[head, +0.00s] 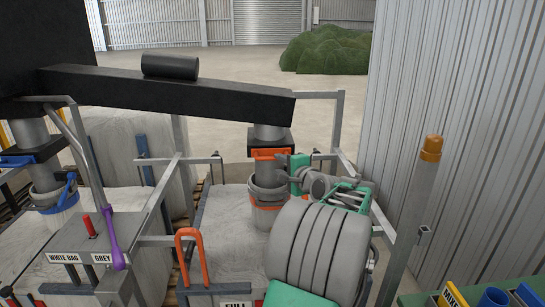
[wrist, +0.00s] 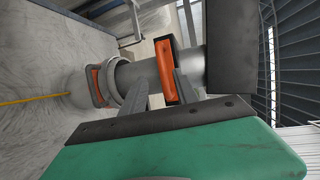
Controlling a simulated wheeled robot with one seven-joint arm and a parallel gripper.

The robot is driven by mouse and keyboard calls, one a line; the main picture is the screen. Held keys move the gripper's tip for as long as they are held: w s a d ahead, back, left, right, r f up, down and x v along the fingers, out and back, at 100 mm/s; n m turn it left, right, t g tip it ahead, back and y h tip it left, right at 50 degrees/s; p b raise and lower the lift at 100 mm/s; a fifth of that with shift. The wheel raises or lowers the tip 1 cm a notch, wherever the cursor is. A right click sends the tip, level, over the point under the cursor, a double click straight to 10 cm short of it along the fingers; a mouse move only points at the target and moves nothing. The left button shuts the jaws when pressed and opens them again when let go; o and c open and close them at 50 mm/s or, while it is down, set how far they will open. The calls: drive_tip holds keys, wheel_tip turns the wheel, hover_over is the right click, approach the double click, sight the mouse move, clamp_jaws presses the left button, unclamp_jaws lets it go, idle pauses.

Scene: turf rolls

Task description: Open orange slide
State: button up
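The orange slide (head: 268,154) sits across the grey pipe under the black overhead conveyor (head: 170,90) in the head view. In the wrist view, its orange handle (wrist: 165,68) stands out from the pipe. My gripper (head: 285,168) has a green body and grey fingers and is just right of the slide. In the wrist view my gripper (wrist: 155,82) is open, with the handle between its two fingers. The right finger is close beside the handle, and I cannot tell if it touches. The left finger is apart from it.
A bag neck with an orange band (head: 268,204) hangs below the pipe. A second pipe with a blue slide (head: 30,158) is at left.

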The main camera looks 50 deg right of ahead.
sight(273, 159)
drive_tip(key=p+x, duration=0.1)
drive_tip(key=x, duration=0.6)
drive_tip(key=shift+w+d+r+p, duration=0.1)
drive_tip(key=shift+d+p, duration=0.3)
drive_tip(key=shift+d, duration=0.05)
drive_tip(key=shift+c, duration=0.5)
clamp_jaws()
idle(0.4)
